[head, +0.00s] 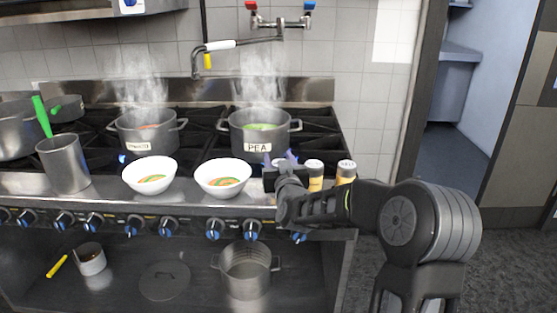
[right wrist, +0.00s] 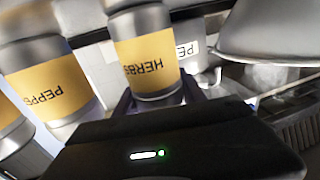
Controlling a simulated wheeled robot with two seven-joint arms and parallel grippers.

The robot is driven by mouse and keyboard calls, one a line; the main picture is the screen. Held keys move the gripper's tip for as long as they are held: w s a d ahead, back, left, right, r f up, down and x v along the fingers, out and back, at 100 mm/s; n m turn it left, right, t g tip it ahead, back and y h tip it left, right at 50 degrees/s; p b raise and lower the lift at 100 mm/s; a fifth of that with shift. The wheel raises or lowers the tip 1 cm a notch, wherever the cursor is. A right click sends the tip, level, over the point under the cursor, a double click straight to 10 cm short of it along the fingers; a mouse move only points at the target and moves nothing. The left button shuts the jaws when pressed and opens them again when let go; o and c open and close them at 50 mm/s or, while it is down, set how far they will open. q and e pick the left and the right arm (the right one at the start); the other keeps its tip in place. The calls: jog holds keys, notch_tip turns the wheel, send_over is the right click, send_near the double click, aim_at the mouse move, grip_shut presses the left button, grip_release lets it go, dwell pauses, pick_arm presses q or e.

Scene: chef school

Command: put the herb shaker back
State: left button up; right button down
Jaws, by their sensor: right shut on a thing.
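The herb shaker (right wrist: 146,62) has a yellow label reading HERBS and a metal cap, and appears upside down in the right wrist view. It sits between the fingers of my right gripper (right wrist: 155,97), which is shut on it. A pepper shaker (right wrist: 42,80) stands beside the herb shaker in the right wrist view. My left gripper is not in view.
Two shakers (head: 315,176) (head: 346,172) stand on the ledge right of my gripper. Two white bowls (head: 150,175) (head: 223,178) of soup stand to its left.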

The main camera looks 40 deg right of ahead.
jog(key=shift+r, duration=0.1)
jog(key=c, duration=0.7)
grip_release()
jog(key=shift+s+a, duration=0.15)
jog(key=shift+s, duration=0.1)
jog(key=b+v, duration=0.1)
jog(key=v, duration=1)
jog(key=shift+s+a+b, duration=0.1)
jog(key=shift+s+b, duration=0.15)
jog(key=shift+b, duration=0.05)
